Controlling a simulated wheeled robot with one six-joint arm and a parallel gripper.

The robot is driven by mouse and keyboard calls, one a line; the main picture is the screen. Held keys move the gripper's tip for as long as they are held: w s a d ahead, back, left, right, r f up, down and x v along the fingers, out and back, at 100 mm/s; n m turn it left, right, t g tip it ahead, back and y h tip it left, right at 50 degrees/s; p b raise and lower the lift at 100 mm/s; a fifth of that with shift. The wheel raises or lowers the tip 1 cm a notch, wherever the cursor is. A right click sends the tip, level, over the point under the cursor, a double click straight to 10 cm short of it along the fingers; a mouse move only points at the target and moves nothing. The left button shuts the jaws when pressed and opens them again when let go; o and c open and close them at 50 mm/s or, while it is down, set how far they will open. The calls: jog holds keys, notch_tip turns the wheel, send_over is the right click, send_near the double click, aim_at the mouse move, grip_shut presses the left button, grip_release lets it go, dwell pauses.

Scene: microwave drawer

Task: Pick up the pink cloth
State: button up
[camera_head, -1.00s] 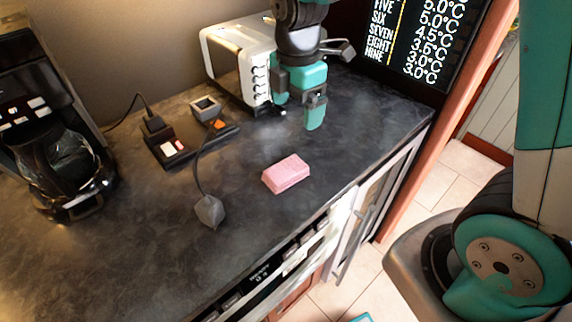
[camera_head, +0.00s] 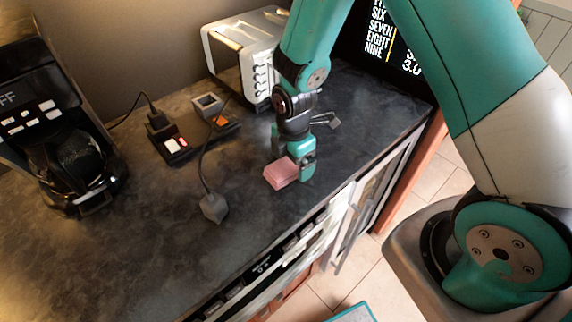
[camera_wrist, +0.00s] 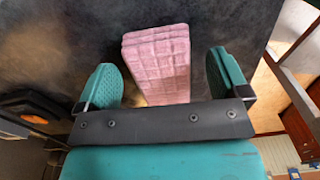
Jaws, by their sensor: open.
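The pink cloth (camera_head: 281,173) is a folded block lying on the dark countertop near its front edge. My gripper (camera_head: 297,165) is low over the counter at the cloth's right end, pointing down. In the wrist view the pink cloth (camera_wrist: 156,62) lies between the two teal fingers of my gripper (camera_wrist: 163,78), with a gap on each side. The gripper is open. Part of the cloth's near end is hidden by the gripper's dark crossbar.
A toaster (camera_head: 243,55) stands behind my gripper. A power strip (camera_head: 190,130) with a black plug and a loose grey plug (camera_head: 213,207) on a cord lie to the left. A coffee maker (camera_head: 60,140) is at far left. The front-left countertop (camera_head: 130,240) is clear.

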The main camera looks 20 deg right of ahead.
jog(key=shift+f, duration=0.55)
jog(key=c, duration=1)
jog(key=shift+r, duration=0.1)
notch_tip(320, 180, up, 20)
jog(key=b, duration=0.2)
jog(key=shift+o, duration=0.4)
